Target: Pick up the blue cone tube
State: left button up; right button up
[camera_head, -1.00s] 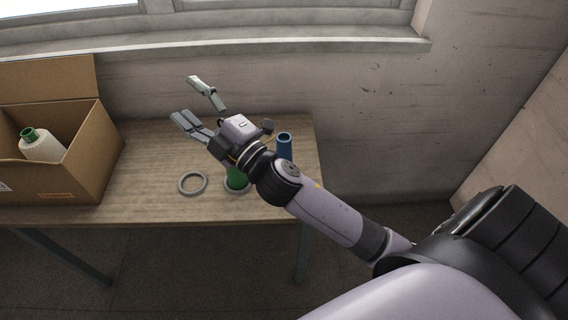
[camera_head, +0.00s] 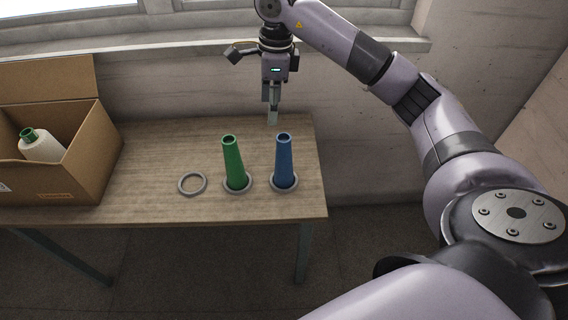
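The blue cone tube (camera_head: 284,160) stands upright in a grey ring on the right part of the wooden table. My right gripper (camera_head: 272,116) points downward above and behind the blue tube, a little to its left, apart from it. Its fingers are seen nearly edge-on, so I cannot tell how far apart they are. Nothing shows between them. My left gripper is not in view.
A green cone tube (camera_head: 233,162) stands in a ring left of the blue one. An empty grey ring (camera_head: 192,184) lies further left. The wall and window sill rise behind the table (camera_head: 150,195).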

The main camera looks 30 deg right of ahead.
aim_at(282, 136)
jog(key=shift+h, duration=0.5)
jog(key=f+p, duration=0.1)
jog(key=f, duration=0.2)
jog(key=d+f+p, duration=0.1)
jog(key=f, duration=0.3)
jog(key=d+f+p, duration=0.1)
jog(key=f, duration=0.3)
jog(key=shift+s+d+f, duration=0.1)
jog(key=shift+s+d, duration=0.05)
jog(key=shift+s, duration=0.1)
jog(key=f+p, duration=0.1)
jog(key=f, duration=0.1)
jog(key=f+p, duration=0.1)
jog(key=f, duration=0.2)
jog(key=shift+s, duration=0.2)
jog(key=shift+f, duration=0.2)
jog(key=shift+w, duration=0.1)
jog(key=shift+c, duration=0.4)
jog(key=c, duration=1.1)
